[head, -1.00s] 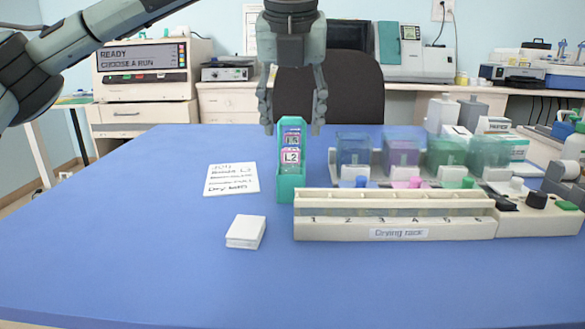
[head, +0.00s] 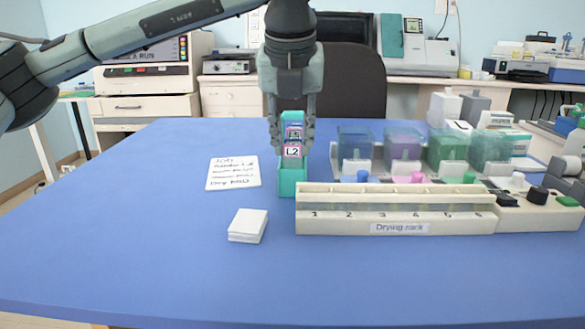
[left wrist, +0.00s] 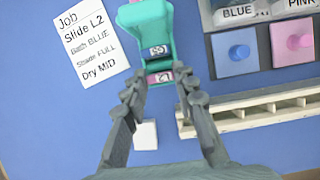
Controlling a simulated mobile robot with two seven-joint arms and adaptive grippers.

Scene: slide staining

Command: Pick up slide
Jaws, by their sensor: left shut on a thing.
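The L2 slide (head: 292,152) has a pink-edged label and stands in the teal slide holder (head: 290,185). Its pink edge also shows in the left wrist view (left wrist: 160,77). My left gripper (head: 291,143) points down over the holder with a finger on each side of the slide. It is shut on the L2 slide. In the left wrist view the fingertips (left wrist: 163,88) flank the slide. Another labelled slide (left wrist: 158,51) sits farther back in the holder. My right gripper is not in view.
The drying rack (head: 400,212) stands right of the holder, with several coloured baths (head: 404,145) behind it. A job card (head: 233,173) lies to the left, reading Slide L2, BLUE, FULL, MID. The table's left side is clear.

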